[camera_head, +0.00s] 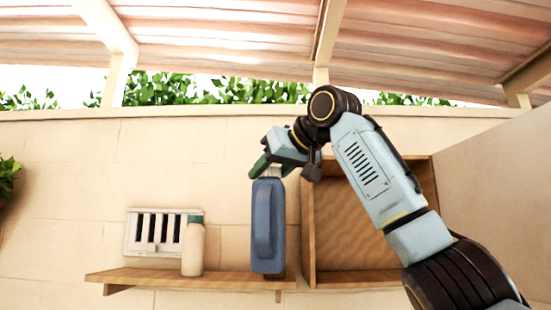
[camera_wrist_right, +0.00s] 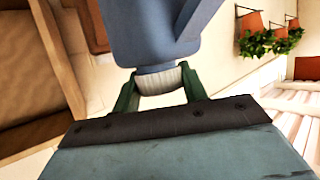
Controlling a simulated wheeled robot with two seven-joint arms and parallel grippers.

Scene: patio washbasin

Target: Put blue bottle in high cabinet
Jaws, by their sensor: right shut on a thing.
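The blue bottle (camera_head: 268,228) hangs upright below my right gripper (camera_head: 270,166) in the head view. In the right wrist view, the green fingers of the right gripper (camera_wrist_right: 160,92) are shut on the pale neck of the blue bottle (camera_wrist_right: 155,35). The open wooden cabinet (camera_head: 308,235) is on the wall just right of the bottle, partly hidden by my right arm. The cabinet (camera_wrist_right: 60,50) also shows at the left of the right wrist view. The bottle is outside the cabinet, beside its left side. My left gripper is not in view.
A wooden shelf (camera_head: 150,276) runs along the wall to the left, with a cream bottle with a green cap (camera_head: 193,250) on it. A white vent (camera_head: 150,231) is behind. A side wall (camera_head: 500,190) stands right of the cabinet. The visible cabinet interior looks empty.

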